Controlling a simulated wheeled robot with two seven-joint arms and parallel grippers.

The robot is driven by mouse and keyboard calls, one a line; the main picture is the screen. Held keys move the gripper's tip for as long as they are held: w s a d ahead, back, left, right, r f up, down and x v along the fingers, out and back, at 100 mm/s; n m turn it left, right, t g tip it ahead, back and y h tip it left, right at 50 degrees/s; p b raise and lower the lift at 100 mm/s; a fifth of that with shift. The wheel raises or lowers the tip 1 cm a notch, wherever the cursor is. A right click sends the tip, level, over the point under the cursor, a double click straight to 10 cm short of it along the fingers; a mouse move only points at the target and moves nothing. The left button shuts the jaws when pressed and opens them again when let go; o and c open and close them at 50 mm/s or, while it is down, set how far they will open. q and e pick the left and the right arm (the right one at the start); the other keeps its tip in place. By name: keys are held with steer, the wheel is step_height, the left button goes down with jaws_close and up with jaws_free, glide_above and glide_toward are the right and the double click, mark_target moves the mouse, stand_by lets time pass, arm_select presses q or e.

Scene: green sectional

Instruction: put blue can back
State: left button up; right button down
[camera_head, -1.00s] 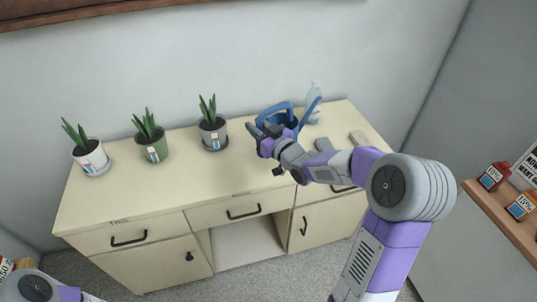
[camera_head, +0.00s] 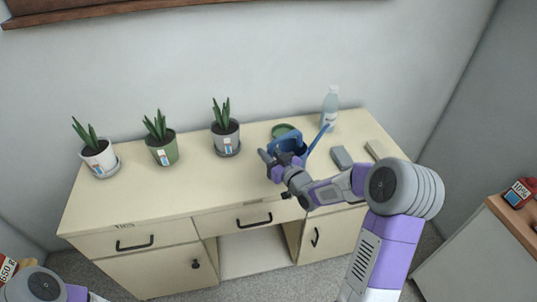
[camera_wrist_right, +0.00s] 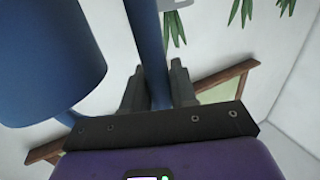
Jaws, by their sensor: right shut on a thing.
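The blue can (camera_head: 287,142) is a watering can with a long spout pointing up to the right, over the cream desk (camera_head: 190,188). My right gripper (camera_head: 279,163) is at its near side, shut on its handle. In the right wrist view the blue handle (camera_wrist_right: 150,55) passes between the fingers of my right gripper (camera_wrist_right: 158,88), and the can's body (camera_wrist_right: 50,60) fills the left. I cannot tell exactly how high the can is above the desk. Only a link of my left arm shows at the bottom left; its gripper is out of view.
A green round dish (camera_head: 284,131) lies behind the can. Potted plants in white (camera_head: 100,158), green (camera_head: 163,152) and grey (camera_head: 226,140) pots stand along the back. A clear bottle (camera_head: 330,108), a grey block (camera_head: 341,157) and a beige block (camera_head: 375,149) are at the right.

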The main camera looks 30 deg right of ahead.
steer(key=shift+r, duration=0.25)
steer(key=shift+f, duration=0.15)
steer(key=c, duration=0.9)
jaws_free()
steer(key=shift+f, duration=0.1)
